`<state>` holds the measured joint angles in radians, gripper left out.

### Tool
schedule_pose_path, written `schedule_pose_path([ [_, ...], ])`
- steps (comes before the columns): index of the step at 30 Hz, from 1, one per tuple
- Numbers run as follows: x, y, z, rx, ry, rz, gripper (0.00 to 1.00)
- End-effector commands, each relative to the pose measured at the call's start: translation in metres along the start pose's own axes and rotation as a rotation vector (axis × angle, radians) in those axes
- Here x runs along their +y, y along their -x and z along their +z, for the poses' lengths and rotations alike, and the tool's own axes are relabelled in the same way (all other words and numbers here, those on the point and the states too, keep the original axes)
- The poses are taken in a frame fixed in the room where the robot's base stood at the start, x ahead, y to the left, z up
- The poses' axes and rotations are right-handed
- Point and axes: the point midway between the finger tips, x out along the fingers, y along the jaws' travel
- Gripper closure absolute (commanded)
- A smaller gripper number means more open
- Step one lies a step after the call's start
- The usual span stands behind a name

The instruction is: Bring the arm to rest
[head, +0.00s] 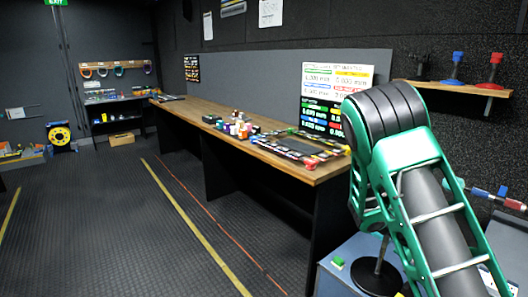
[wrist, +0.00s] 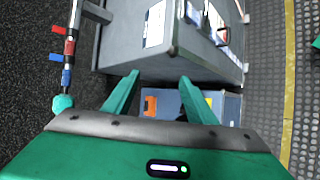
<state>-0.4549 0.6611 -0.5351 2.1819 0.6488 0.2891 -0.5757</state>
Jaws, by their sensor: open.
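My arm shows in green and dark grey at the right of the head view, bent at a joint, with its lower link running down out of the frame. My gripper (wrist: 158,82) shows in the wrist view as two green fingers with a wide gap between them. It is open and nothing is between the fingers. Below and beyond the fingers in the wrist view are grey-blue cases (wrist: 188,30). The gripper itself cannot be made out in the head view.
A long wooden bench (head: 190,108) with small coloured items runs along the wall. A shelf (head: 455,88) with blue and red stands is on the right wall. A rod with red and blue parts (wrist: 68,48) is left of the fingers. The floor (head: 110,210) at left is clear.

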Motion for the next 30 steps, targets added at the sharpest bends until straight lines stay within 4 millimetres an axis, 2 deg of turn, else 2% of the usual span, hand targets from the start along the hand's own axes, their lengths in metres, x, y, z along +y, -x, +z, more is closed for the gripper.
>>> schedule_pose_path([
  [1,0.0,0.002,0.015,-0.007,-0.053,-0.056,0.49],
  [3,-0.003,0.005,0.034,-0.018,-0.117,-0.129,0.49],
  [14,-0.021,0.044,0.12,-0.061,-0.412,-0.47,0.49],
  [30,-0.052,0.137,0.239,-0.09,-0.742,-0.847,0.49],
])
